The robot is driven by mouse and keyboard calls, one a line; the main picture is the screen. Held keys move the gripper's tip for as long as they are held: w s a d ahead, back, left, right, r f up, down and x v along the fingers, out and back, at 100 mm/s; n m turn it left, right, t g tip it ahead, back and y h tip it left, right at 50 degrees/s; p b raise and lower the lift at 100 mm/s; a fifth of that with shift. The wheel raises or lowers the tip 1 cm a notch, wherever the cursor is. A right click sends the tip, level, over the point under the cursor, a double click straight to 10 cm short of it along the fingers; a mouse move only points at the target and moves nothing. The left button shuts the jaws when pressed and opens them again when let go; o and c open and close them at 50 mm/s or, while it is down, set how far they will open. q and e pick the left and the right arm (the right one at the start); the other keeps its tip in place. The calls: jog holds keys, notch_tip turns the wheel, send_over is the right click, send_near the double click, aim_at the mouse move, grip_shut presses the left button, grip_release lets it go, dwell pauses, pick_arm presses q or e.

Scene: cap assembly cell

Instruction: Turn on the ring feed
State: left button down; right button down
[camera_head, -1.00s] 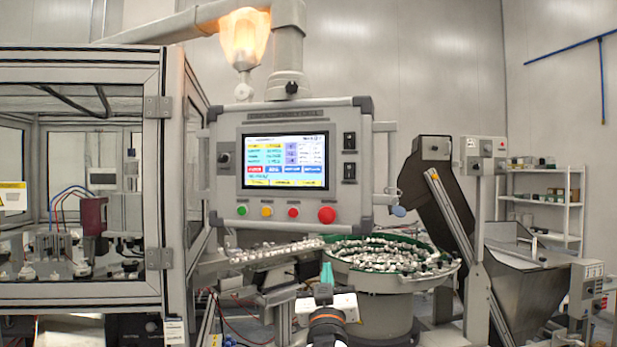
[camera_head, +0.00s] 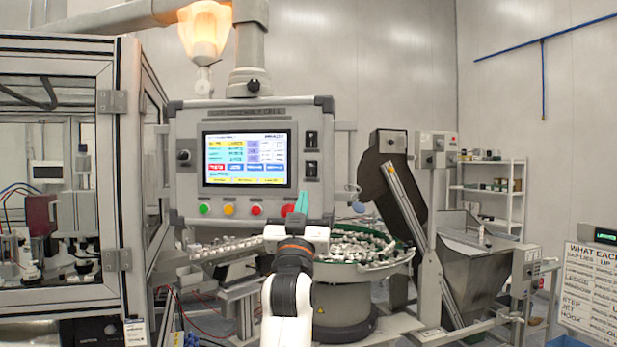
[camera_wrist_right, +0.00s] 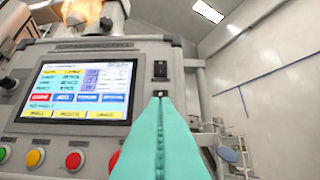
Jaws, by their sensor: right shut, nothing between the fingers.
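The control panel (camera_head: 180,205) hangs in front of me with a lit touchscreen (camera_head: 246,158). Two black rocker switches, an upper one (camera_head: 311,141) and a lower one (camera_head: 311,170), sit right of the screen. They also show in the right wrist view, the upper one (camera_wrist_right: 160,70) clear and the lower one (camera_wrist_right: 160,93) just above the fingertips. My right gripper (camera_head: 301,200) has teal fingers pressed together, empty, pointing up below the switches. In the head view it covers part of the red stop button (camera_head: 286,210). I cannot tell whether the fingers touch the panel. The left gripper is out of view.
Green (camera_head: 204,209), yellow (camera_head: 229,210) and red (camera_head: 256,210) buttons line the panel's lower edge. A round feeder bowl (camera_head: 395,257) of small parts stands below. A glazed machine enclosure (camera_head: 108,215) is at left, a dark hopper (camera_head: 470,260) at right.

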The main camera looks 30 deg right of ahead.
aim_at(311, 168)
jog(key=p+x, duration=0.1)
jog(key=x, duration=0.2)
jog(key=f+p+x, duration=0.1)
jog(key=x, duration=0.2)
jog(key=d+p+x, duration=0.1)
jog(key=x, duration=0.2)
jog(key=shift+w+f+p, duration=0.15)
jog(key=shift+w+p, duration=0.2)
jog(key=shift+w, duration=0.05)
jog(key=shift+w+d+f, duration=0.2)
jog(key=shift+w+d, duration=0.2)
jog(key=shift+w, duration=0.1)
